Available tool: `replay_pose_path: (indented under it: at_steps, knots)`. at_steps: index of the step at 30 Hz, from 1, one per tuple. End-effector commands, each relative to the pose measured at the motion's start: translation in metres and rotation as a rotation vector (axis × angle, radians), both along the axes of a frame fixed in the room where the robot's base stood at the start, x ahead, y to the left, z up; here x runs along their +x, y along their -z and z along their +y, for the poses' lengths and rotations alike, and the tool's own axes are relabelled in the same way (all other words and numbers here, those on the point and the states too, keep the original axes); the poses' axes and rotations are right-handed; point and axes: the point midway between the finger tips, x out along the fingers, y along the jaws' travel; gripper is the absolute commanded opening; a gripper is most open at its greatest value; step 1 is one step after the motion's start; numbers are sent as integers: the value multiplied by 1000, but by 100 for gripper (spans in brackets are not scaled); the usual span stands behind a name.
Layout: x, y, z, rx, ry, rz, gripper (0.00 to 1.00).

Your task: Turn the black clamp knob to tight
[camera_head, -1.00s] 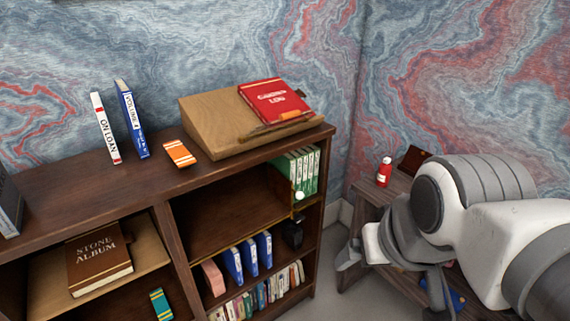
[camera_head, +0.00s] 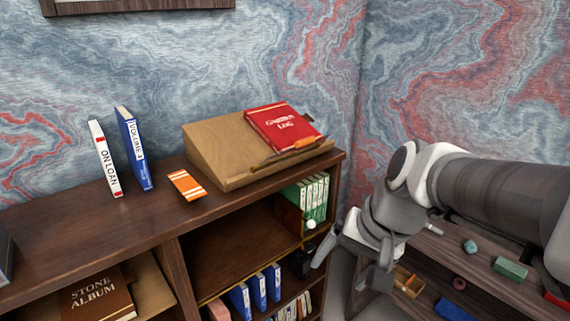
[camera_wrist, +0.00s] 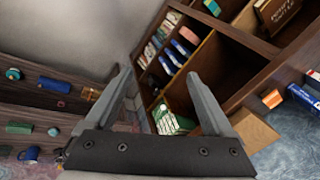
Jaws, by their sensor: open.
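A small black part (camera_head: 302,262), which looks like the clamp knob, sits low at the right end of the bookcase in the head view, below the green books (camera_head: 312,200). It is dark, and I cannot tell its turn position. A small white ball (camera_head: 311,224) is just above it. My gripper (camera_head: 338,274) is open and empty, right of the bookcase end and close to the black part, apart from it.
A low wooden table (camera_head: 480,285) with small items stands at the right under my arm.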

Motion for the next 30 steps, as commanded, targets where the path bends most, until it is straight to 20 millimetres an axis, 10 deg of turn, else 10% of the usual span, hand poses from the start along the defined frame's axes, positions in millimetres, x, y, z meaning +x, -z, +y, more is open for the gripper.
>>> replay_pose_path:
  at_steps: [17, 30]
  knots:
    - [106, 136, 11, 693, 482, 410, 88]
    - [197, 251, -45, 1307, 882, 552, 88]
